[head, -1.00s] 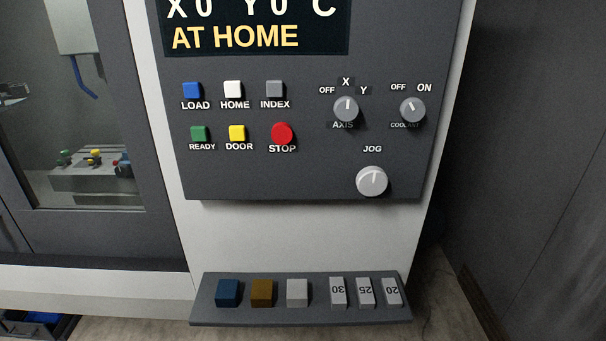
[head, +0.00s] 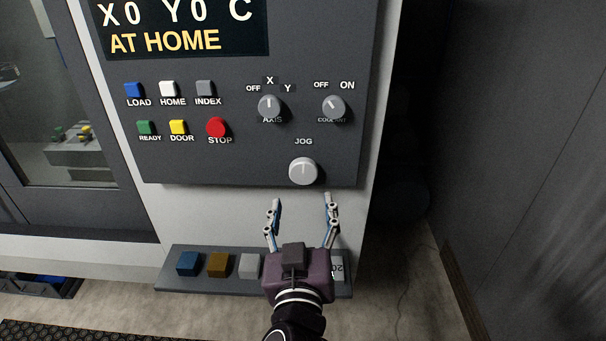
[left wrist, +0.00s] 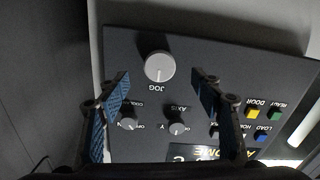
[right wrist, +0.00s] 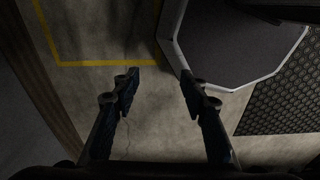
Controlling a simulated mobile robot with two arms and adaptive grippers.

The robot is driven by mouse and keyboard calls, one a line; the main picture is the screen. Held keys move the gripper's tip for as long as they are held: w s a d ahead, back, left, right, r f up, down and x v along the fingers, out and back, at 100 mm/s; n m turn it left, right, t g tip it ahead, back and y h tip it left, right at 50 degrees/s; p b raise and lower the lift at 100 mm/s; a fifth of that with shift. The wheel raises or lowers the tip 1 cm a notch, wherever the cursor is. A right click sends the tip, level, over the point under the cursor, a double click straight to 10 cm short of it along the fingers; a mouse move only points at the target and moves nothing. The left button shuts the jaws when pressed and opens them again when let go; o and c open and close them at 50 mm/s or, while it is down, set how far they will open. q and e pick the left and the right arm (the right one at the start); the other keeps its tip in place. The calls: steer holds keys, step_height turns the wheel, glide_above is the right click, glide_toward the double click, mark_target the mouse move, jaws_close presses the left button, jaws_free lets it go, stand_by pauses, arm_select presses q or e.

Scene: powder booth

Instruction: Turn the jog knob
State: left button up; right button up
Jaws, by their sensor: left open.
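The jog knob (head: 303,171) is a round light-grey dial low on the dark control panel (head: 240,165), under the word JOG. My left gripper (head: 302,201) is open and empty, just below the knob in the head view, its two fingers pointing up toward it. In the left wrist view the knob (left wrist: 159,67) shows upside down between and beyond the open fingertips (left wrist: 163,84), apart from them. My right gripper (right wrist: 159,82) is open and empty over the floor in the right wrist view; it is not in the head view.
The axis knob (head: 269,106), coolant knob (head: 333,107) and red stop button (head: 216,128) sit above the jog knob. A shelf (head: 172,282) with coloured blocks (head: 218,264) lies below, partly hidden by my left gripper. Floor at right is clear.

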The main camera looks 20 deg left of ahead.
mark_target(303, 175)
arm_select(q)
steer(key=p+x, duration=0.1)
steer(key=x, duration=0.1)
steer(key=p+x, duration=0.1)
steer(key=x, duration=0.1)
steer(key=r+p+x, duration=0.1)
steer(key=x, duration=0.1)
steer(key=shift+w+a+p, duration=0.1)
steer(key=shift+w+p, duration=0.25)
steer(key=shift+p, duration=0.05)
steer(key=shift+w+a, duration=0.1)
steer(key=shift+w, duration=0.3)
steer(key=shift+f, duration=0.1)
steer(key=c, duration=1.2)
steer(key=shift+o, duration=0.2)
arm_select(e)
steer(key=r, duration=0.2)
steer(key=d+r, duration=0.1)
steer(key=r, duration=0.1)
steer(key=shift+w+r, duration=0.1)
steer(key=shift+w, duration=0.2)
steer(key=shift+d, duration=0.1)
